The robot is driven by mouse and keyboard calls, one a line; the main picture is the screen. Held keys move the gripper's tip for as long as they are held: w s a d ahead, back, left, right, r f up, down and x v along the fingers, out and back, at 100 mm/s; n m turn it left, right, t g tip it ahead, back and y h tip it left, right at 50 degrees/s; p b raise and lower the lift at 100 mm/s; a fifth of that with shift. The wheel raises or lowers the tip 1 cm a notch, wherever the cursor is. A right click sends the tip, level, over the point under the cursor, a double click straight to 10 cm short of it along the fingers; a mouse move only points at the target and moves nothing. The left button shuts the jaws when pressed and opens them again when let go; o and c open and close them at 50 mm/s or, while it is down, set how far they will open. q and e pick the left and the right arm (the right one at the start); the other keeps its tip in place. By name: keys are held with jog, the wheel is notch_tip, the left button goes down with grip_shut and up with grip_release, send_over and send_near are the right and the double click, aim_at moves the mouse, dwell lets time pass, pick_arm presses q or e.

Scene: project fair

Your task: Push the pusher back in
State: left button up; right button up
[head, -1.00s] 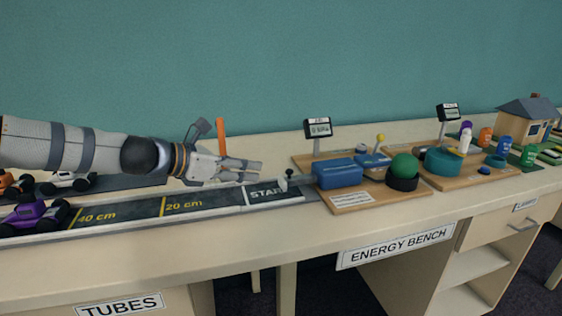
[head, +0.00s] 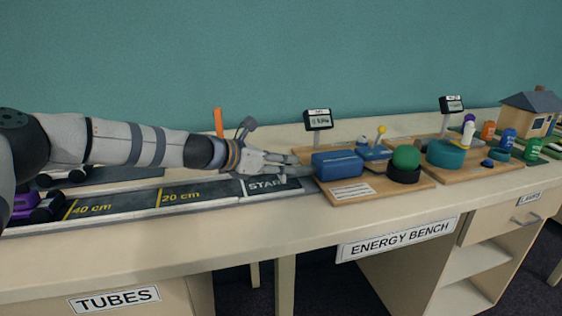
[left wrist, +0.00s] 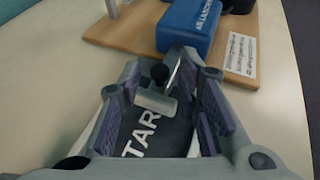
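The blue launcher box (head: 337,164) stands on a wooden board at the right end of the track; it also shows at the top of the left wrist view (left wrist: 190,27). The pusher is a small pale block (left wrist: 155,104) with a black knob, on a rod running towards the launcher, above the START end of the track (head: 200,191). My left gripper (head: 300,166) is over this end, close to the launcher. Its fingers are apart, with the pusher between them; I cannot tell whether they touch it. In the head view the fingers mostly hide the pusher. My right gripper is out of view.
A green ball in a black ring (head: 405,162) and a second board with a teal ring (head: 445,154) stand to the right. An orange upright (head: 218,122) rises behind my left gripper. A purple car (head: 27,203) is at the track's left. The bench front is clear.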

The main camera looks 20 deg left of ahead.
pick_arm(q)
grip_shut()
jog(key=shift+d+f, duration=0.1)
jog(key=w+d, duration=0.1)
jog(key=w+d+b, duration=0.1)
jog(key=d, duration=0.1)
jog(key=shift+w+d+f, duration=0.15)
jog(key=shift+w+f, duration=0.05)
jog(key=shift+w+d+r, duration=0.1)
jog(key=shift+d+r, duration=0.05)
jog(key=shift+d, duration=0.1)
jog(key=shift+r, duration=0.2)
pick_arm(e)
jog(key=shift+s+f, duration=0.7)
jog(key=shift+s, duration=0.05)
pick_arm(q)
grip_release()
jog(key=shift+o, duration=1.3)
jog(key=shift+w+d+f, duration=0.1)
jog(key=shift+d, duration=0.05)
